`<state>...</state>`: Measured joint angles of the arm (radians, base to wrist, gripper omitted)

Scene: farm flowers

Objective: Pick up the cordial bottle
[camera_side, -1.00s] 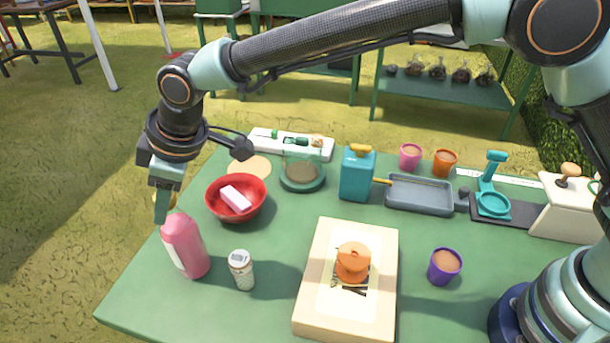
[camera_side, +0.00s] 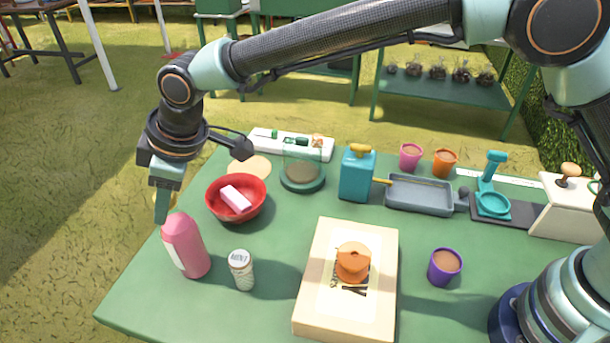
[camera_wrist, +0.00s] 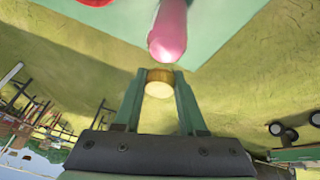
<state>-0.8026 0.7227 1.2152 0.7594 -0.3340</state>
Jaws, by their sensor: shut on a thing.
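The pink bottle (camera_side: 186,246), which I take as the cordial bottle, stands near the left edge of the green table. Its rounded top also shows in the wrist view (camera_wrist: 167,35). My gripper (camera_side: 162,214) is at the upper left of this top, fingers pointing down. In the wrist view my gripper (camera_wrist: 159,78) is shut on a small round gold-rimmed thing with a cream face (camera_wrist: 158,86). A bit of its yellow shows beside the fingers in the side view (camera_side: 157,199). I cannot tell whether it is joined to the pink bottle.
A white jar (camera_side: 241,270) stands just right of the bottle. A red bowl (camera_side: 219,213) with a pink-white block (camera_side: 235,198) is behind. A cream box (camera_side: 316,318) with an orange piece (camera_side: 352,263) is mid-table. Open space lies left, beyond the green table's edge (camera_side: 128,305).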

